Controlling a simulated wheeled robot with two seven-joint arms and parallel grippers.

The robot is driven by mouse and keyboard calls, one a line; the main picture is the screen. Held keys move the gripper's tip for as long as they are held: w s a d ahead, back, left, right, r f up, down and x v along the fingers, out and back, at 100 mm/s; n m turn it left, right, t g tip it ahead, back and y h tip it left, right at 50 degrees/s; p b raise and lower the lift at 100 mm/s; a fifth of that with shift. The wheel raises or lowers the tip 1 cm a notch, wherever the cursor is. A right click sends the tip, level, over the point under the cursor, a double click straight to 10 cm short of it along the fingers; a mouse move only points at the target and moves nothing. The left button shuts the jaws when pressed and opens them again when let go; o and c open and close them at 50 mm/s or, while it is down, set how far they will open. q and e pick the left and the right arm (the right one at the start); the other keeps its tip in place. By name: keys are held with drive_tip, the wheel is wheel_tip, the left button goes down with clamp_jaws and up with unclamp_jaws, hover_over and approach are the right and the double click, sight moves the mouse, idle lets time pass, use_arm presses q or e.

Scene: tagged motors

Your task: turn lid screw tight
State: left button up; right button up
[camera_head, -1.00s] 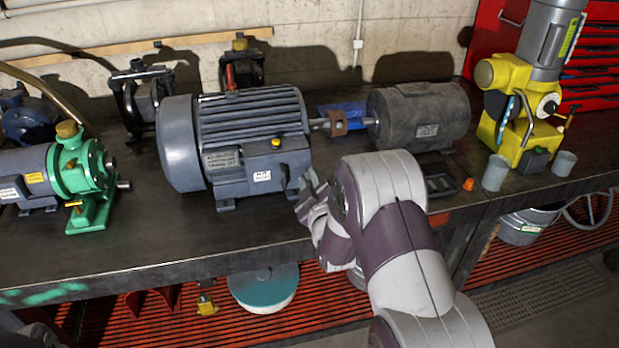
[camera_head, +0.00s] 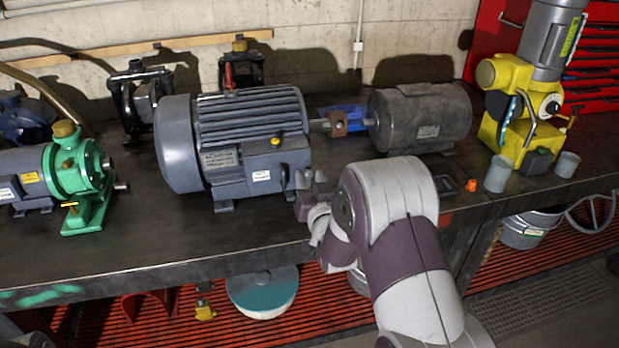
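The large blue-grey motor (camera_head: 247,120) stands on the bench. A terminal box (camera_head: 272,165) with a white label is on its front side, and a small yellow knob (camera_head: 275,141) sits on top of it. I cannot make out a separate lid screw. My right gripper (camera_head: 309,180) is just right of the box's lower corner, partly hidden by my own wrist. Whether its fingers touch the box or hold anything does not show.
A dark grey motor (camera_head: 420,118) stands to the right, with a yellow machine (camera_head: 525,110) and grey cups (camera_head: 498,173) beyond. A green pump (camera_head: 78,180) stands at left. The bench (camera_head: 200,240) is clear in front of the large motor.

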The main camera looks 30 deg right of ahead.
idle(0.4)
drive_tip(key=n+b, duration=0.1)
drive_tip(key=n, duration=0.2)
drive_tip(key=shift+f+n, duration=0.15)
drive_tip(key=shift+n, duration=0.25)
drive_tip(key=n+b, duration=0.1)
drive_tip(key=n, duration=0.1)
drive_tip(key=shift+n, duration=0.3)
drive_tip(key=n+b, duration=0.1)
drive_tip(key=n, duration=0.1)
drive_tip(key=shift+n, duration=1.3)
drive_tip(key=shift+r, duration=0.2)
drive_tip(key=c, duration=0.6)
